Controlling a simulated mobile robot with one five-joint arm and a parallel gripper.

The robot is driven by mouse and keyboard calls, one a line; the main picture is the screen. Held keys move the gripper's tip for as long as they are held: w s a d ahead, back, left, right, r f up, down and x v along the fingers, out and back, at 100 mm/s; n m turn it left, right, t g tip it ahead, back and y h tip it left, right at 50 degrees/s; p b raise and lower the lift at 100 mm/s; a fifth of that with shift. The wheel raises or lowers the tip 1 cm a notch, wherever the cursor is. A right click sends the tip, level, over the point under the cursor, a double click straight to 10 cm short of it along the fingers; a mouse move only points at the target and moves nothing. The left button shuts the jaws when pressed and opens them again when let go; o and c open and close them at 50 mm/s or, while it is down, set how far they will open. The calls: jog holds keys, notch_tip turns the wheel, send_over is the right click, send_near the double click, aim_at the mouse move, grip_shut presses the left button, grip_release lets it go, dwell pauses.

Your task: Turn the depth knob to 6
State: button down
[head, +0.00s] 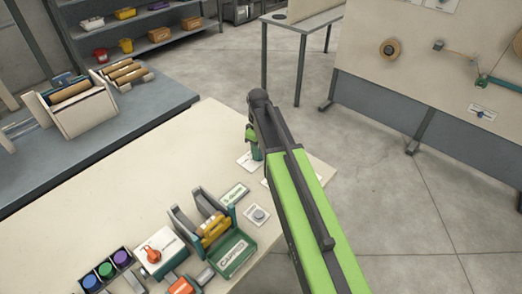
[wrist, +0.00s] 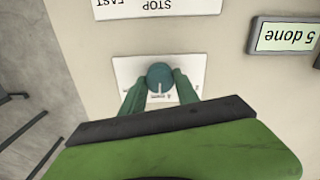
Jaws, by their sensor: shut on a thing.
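A round teal knob (wrist: 160,76) with a pale pointer line sits on a white plate (wrist: 124,68) in the wrist view. The pointer line lies toward the bottom of that view, and the small marks on the plate are too small to read. My gripper (wrist: 160,80) has its two green fingers shut on the knob, one on each side. In the head view my gripper (head: 252,150) is low over the far right part of the bench, and the knob is hidden there.
A "STOP FAST" label plate (wrist: 155,8) and a "5 done" display (wrist: 283,36) lie close by. On the cream bench (head: 120,190) stand a green "CARRIERS" tray (head: 232,257), a white box with an orange knob (head: 152,254) and colored spools (head: 105,270). Open floor lies right.

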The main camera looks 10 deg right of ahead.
jog(key=m, duration=0.6)
jog(key=shift+w, duration=0.15)
jog(key=m, duration=0.5)
dwell(0.4)
jog(key=c, duration=0.9)
grip_release()
